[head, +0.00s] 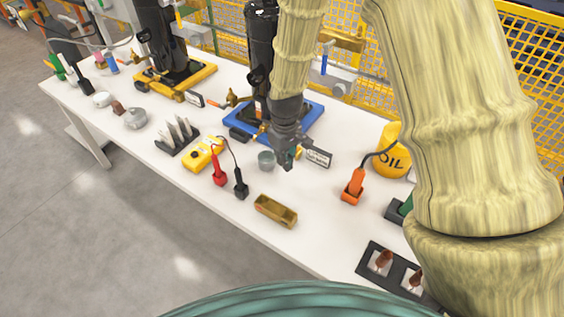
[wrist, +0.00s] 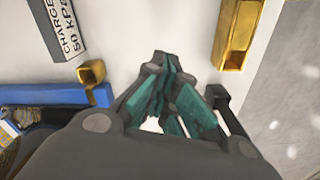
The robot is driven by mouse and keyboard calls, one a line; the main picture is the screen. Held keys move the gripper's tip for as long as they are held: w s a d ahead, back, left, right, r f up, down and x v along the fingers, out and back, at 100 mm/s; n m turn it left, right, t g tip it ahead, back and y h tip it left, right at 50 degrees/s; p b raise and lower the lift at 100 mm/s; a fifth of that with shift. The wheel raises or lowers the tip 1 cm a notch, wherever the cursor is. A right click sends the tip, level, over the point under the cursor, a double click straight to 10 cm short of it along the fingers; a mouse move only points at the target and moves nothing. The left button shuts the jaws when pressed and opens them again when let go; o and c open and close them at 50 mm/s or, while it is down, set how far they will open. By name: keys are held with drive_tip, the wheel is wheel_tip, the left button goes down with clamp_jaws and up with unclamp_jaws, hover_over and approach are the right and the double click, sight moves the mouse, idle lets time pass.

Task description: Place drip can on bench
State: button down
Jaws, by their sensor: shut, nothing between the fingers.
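A small grey-green open can (head: 266,160), which looks like the drip can, stands upright on the white bench (head: 325,215) in the head view. It is in front of the blue compressor base (head: 300,122). My gripper (head: 287,162) points down just to the right of the can, close to it; I cannot tell if they touch. In the wrist view my gripper (wrist: 166,65) has its fingers together with nothing between them. The can is not visible in the wrist view, perhaps hidden by the gripper.
A brass tray (head: 276,211) lies near the front edge. A charge label (head: 317,157) stands right of the gripper. Red and black probes (head: 240,184), a yellow meter (head: 202,154), an orange-handled tool (head: 353,187) and a yellow oil can (head: 390,152) stand around. Bench between tray and orange-handled tool is clear.

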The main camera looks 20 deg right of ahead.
sight(276, 175)
wheel_tip(276, 175, down, 9)
drive_tip(key=shift+f+p, duration=0.1)
drive_tip(key=shift+p, duration=0.75)
drive_tip(key=w, duration=0.1)
drive_tip(key=w+a+p, duration=0.1)
drive_tip(key=w, duration=0.1)
drive_tip(key=shift+a+r, duration=0.1)
drive_tip(key=shift+r, duration=0.1)
drive_tip(key=shift+w+a, duration=0.15)
drive_tip(key=shift+w, duration=0.2)
drive_tip(key=shift+w, duration=0.15)
